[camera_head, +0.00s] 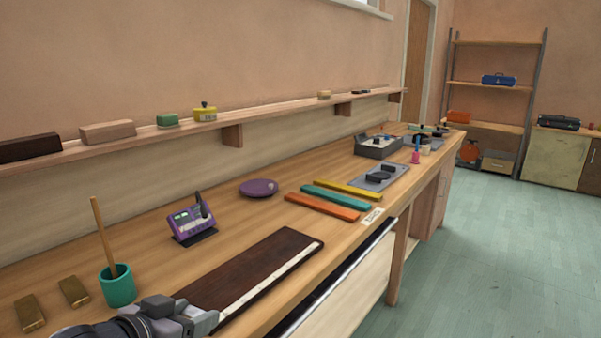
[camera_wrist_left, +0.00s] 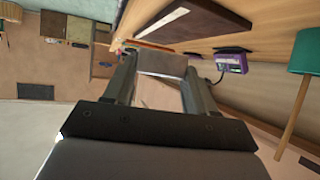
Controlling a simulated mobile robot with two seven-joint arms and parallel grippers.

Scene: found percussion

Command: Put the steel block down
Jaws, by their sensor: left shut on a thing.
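The steel block (camera_wrist_left: 161,65) is a plain grey block between the fingers of my left gripper (camera_wrist_left: 158,78) in the left wrist view. The gripper is shut on it. In the head view my left gripper (camera_head: 200,318) is at the bottom, by the near end of the dark brown board with a pale strip (camera_head: 262,262). There I cannot clearly tell the block from the grey fingers. The board also shows in the left wrist view (camera_wrist_left: 190,24), beyond the block. I cannot tell whether the block touches anything below. My right gripper is not in view.
On the wooden bench (camera_head: 150,258), a teal cup with a stick (camera_head: 118,287) and brass blocks (camera_head: 73,291) are left of the gripper. A purple meter (camera_head: 190,223) stands behind the board. Coloured bars (camera_head: 330,198) lie farther along. Bare bench lies between cup and board.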

